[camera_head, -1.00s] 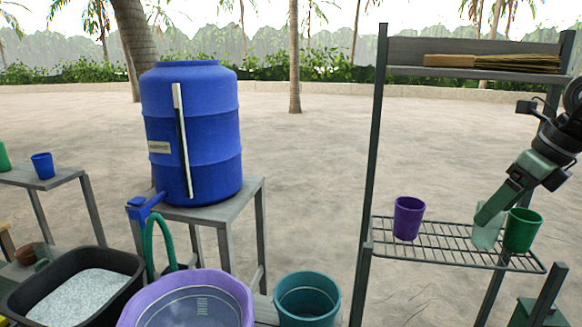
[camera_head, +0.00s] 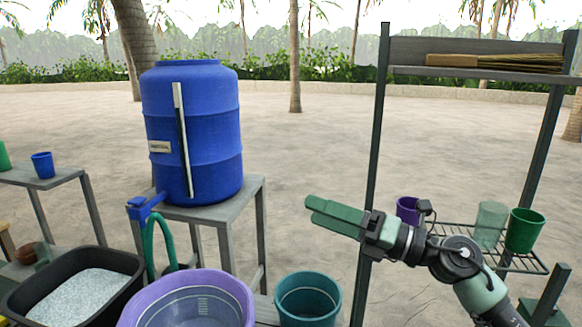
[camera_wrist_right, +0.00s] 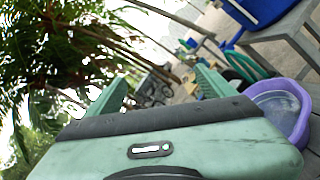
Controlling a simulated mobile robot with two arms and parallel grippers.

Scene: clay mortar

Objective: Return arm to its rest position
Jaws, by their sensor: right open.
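My right gripper (camera_head: 322,211) is open and empty in the head view. It is in the air in front of the shelf's left post, with its fingers pointing left. In the right wrist view its two green fingers (camera_wrist_right: 160,92) stand apart with nothing between them. On the shelf's wire rack, a purple cup (camera_head: 407,209) is partly hidden behind my right arm. A translucent pale green cup (camera_head: 490,222) and a green cup (camera_head: 525,230) stand to its right, clear of the gripper. My left gripper is not in view.
The metal shelf (camera_head: 372,130) stands at the right, with a brush (camera_head: 490,62) on top. A blue barrel (camera_head: 190,130) sits on a stand. Below are a purple basin (camera_head: 185,285), a teal bucket (camera_head: 307,300) and a black tub (camera_head: 120,262). Open sand lies behind.

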